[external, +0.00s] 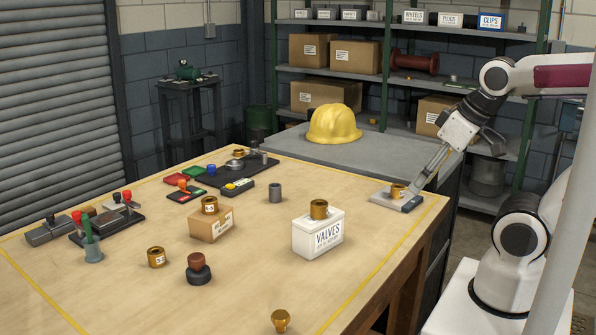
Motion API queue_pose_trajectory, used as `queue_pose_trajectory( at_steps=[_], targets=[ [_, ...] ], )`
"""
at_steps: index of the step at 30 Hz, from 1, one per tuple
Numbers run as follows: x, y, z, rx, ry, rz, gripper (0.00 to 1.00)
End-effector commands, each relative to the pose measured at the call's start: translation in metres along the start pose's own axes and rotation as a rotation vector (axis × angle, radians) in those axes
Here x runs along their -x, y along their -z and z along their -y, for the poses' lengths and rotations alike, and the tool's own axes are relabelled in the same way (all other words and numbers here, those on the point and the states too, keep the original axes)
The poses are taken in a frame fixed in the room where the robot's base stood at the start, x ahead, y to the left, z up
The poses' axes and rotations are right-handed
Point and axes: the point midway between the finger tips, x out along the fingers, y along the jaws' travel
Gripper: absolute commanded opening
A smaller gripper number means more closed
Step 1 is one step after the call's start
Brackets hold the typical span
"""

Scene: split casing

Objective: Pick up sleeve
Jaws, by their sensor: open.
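Several short brass sleeve-like cylinders are in the external view; I cannot tell which is the task's sleeve. One brass sleeve (397,191) stands upright on a grey plate (411,204) at the table's right corner. Others stand on the white VALVES box (318,238), on a cardboard box (211,226), on the bare table at left and near the black fixture at the back. A grey cylinder (275,193) stands mid-table. My gripper (426,185) is open and empty, pointing down-left beside the brass sleeve on the plate. Its fingertips are small, and contact is unclear.
A dark knob (199,270) and a brass knob (281,320) stand near the front. Clamps and a green-handled tool (91,240) are at left. A yellow hard hat (334,124) lies on the grey bench behind. The table's middle is mostly clear.

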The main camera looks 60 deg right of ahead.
Motion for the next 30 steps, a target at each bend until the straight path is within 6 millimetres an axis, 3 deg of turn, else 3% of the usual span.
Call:
queue_pose_trajectory(
  at_steps=[17, 23, 30],
  targets=[
    [-0.004, 0.01, -0.003, -0.003, -0.01, -0.013, 0.46],
    [-0.018, 0.037, -0.013, -0.004, -0.038, -0.052, 0.46],
    [-0.044, 0.084, -0.029, 0.0, -0.079, -0.125, 0.46]
  ],
)
